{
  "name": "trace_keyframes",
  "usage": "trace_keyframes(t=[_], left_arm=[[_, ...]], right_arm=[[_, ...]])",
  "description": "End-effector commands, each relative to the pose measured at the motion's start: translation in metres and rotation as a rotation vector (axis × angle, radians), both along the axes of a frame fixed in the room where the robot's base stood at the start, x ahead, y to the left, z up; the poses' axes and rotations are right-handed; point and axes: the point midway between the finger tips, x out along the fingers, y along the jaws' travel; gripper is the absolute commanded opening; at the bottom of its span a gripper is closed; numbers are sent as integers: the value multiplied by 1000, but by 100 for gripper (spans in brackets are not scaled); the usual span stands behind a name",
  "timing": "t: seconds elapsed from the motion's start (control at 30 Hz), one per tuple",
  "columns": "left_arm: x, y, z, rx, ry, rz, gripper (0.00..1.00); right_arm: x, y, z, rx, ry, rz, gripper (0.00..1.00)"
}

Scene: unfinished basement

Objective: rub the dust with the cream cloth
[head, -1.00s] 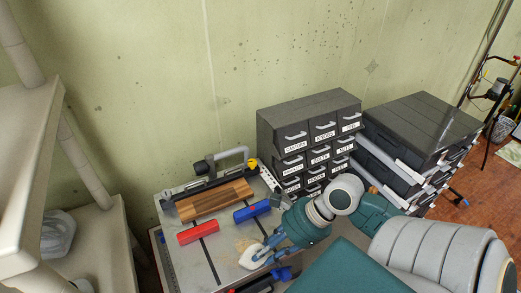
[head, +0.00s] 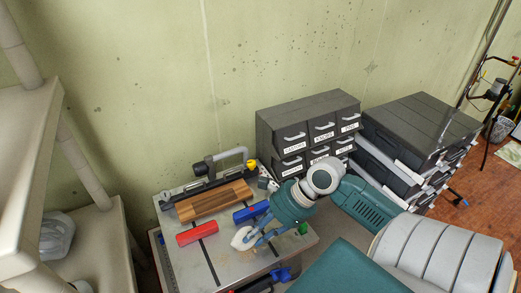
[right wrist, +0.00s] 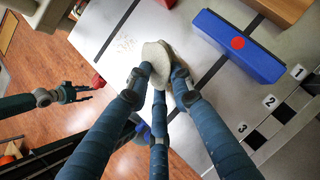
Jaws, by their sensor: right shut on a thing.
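My right gripper (head: 252,239) is shut on the cream cloth (head: 242,238), a bunched pale wad held at the worktable's surface. In the right wrist view the cloth (right wrist: 157,62) sits between the fingers. Faint tan dust specks (right wrist: 125,45) show on the grey tabletop just beyond the cloth there. In the head view I cannot make out dust clearly, as the cloth and gripper cover that area. My left gripper (right wrist: 78,93) shows only in the right wrist view, off the table's edge, with its fingers apart and empty.
On the worktable (head: 205,262) lie a red block (head: 197,233), a blue block (head: 251,211) and a striped wooden board (head: 207,202). A clamp-like tool stands behind the board. Dark drawer units (head: 308,125) stand behind at right. A pale shelf (head: 85,245) is at left.

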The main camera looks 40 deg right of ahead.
Motion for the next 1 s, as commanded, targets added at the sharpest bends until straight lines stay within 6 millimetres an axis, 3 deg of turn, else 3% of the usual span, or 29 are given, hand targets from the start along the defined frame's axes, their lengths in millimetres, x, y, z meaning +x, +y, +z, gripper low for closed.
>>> trace_keyframes(t=[0.6,1.0], left_arm=[[0,0,0,0,0,0,50],[0,0,0,0,0,0,50]], right_arm=[[37,-10,1,-3,1,-1,0],[39,-11,2,-2,1,0,0]])
